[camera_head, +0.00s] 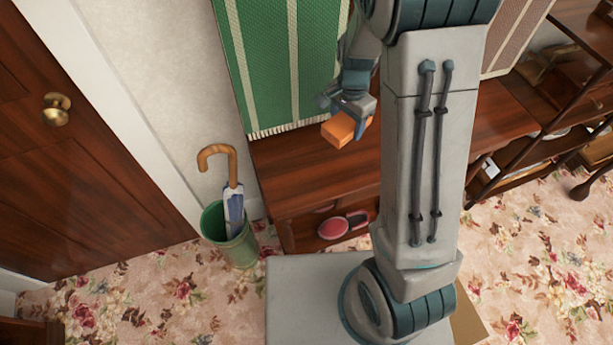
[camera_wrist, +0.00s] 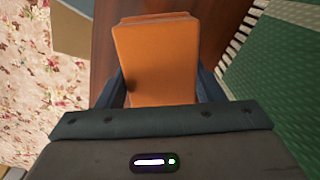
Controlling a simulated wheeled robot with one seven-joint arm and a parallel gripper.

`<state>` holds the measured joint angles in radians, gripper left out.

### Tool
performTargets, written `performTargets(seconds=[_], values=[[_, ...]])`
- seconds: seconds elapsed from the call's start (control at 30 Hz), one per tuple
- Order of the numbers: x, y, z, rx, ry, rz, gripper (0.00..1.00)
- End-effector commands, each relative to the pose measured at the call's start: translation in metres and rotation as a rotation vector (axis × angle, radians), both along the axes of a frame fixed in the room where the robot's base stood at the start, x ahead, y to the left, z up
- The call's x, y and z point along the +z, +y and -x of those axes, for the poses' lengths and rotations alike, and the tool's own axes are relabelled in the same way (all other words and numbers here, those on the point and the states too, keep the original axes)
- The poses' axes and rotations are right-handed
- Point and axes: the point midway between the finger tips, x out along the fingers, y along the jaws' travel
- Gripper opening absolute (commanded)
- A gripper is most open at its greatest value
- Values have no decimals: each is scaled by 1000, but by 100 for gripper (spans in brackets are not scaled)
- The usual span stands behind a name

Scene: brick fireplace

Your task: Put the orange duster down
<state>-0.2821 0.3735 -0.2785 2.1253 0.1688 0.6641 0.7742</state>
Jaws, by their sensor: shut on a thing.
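The orange duster (camera_head: 340,131) is a block-like orange thing held in my gripper (camera_head: 350,116), over the left part of the wooden cabinet top (camera_head: 300,160). In the wrist view the duster (camera_wrist: 156,62) fills the space between the two dark fingers (camera_wrist: 158,88), which are shut on its sides. The duster's far end points away over the brown wood. I cannot tell whether its underside touches the cabinet top or hangs just above it.
A green striped cloth (camera_head: 285,65) with a fringe hangs behind the cabinet. A green bin (camera_head: 230,240) with an umbrella (camera_head: 233,195) stands left of it. A red oval thing (camera_head: 333,228) shows at the cabinet's lower front. Dark shelves (camera_head: 540,140) stand at right. Bare wood lies left of the duster.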

Motion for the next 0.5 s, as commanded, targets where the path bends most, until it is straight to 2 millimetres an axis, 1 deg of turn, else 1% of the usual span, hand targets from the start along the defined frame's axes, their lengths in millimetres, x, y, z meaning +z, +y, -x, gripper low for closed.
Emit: performTargets(seconds=[0.17, 0.4, 0.5], values=[[-14, 23, 14, -11, 4, 1, 40], [-47, 71, 42, -7, 5, 2, 40], [-58, 86, 50, -10, 2, 1, 40]])
